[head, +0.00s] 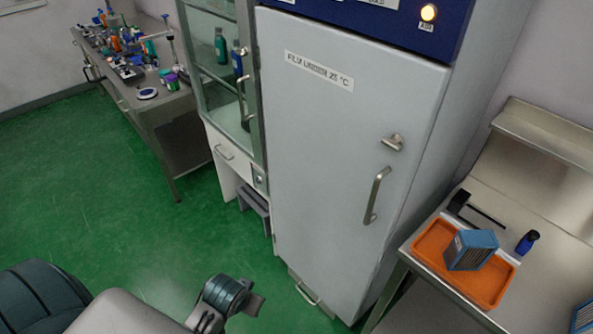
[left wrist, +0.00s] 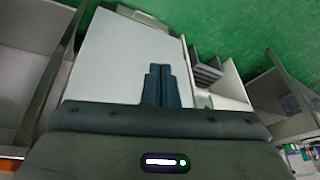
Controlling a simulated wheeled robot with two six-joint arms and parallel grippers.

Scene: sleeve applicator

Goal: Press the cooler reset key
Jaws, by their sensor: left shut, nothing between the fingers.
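The cooler is a tall pale grey cabinet (head: 340,130) with a film temperature label (head: 319,71) on its door. Its dark blue top panel (head: 375,22) is cut off by the upper edge, and an amber lamp (head: 428,13) glows there. I cannot make out a reset key in either view. My left arm's end (head: 228,296) is low in front of the cooler, well below the panel and apart from it. In the left wrist view my left gripper (left wrist: 161,72) is shut and empty, with the pale cooler door (left wrist: 112,65) beyond it. My right gripper is not in view.
A door handle (head: 377,195) and a latch (head: 393,142) stick out from the cooler's right side. A steel bench (head: 415,275) with an orange tray (head: 430,255) holding a blue box (head: 471,250) stands at right. A glass cabinet (head: 210,80) adjoins at left. Green floor (head: 110,200) is clear.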

